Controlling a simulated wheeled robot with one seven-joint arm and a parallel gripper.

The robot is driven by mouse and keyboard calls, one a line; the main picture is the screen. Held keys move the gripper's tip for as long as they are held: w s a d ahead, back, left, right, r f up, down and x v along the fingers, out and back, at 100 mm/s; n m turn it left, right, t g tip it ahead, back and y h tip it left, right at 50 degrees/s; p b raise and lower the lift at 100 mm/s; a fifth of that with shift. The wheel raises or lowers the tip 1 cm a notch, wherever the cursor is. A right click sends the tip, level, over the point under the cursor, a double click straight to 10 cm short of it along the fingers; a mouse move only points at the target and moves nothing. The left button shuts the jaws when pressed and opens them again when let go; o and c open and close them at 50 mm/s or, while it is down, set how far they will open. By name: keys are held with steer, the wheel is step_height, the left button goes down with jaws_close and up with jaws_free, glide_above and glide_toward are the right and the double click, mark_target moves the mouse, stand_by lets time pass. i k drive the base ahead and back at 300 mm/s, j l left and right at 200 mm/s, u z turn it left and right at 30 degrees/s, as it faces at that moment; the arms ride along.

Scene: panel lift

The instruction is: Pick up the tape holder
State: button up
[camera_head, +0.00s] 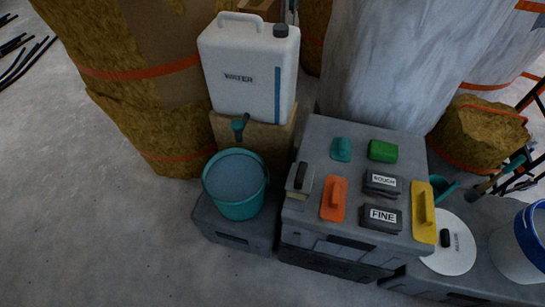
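I cannot tell for sure which thing is the tape holder; no item shows a visible roll of tape. On the grey toolbox (315,130) lie several small tools: a teal piece (341,148), a green block (382,151), a beige-grey tool with a dark handle (299,181), an orange float (333,199), a dark block marked ROUGH (382,184), a dark block marked FINE (380,218) and a yellow float (423,214) along the right edge. All are small in the picture. My gripper is not in view.
A white water container (249,70) with a tap stands behind a teal bucket of water (236,185). Right are a white round disc with a dark handle (450,243) and a blue-rimmed white bucket (520,245). Wrapped bales stand behind. Concrete floor at left (90,200) is clear.

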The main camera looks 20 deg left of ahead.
mark_target(301, 176)
steer(key=u, duration=0.6)
steer(key=i+j, duration=0.75)
steer(key=j, duration=0.2)
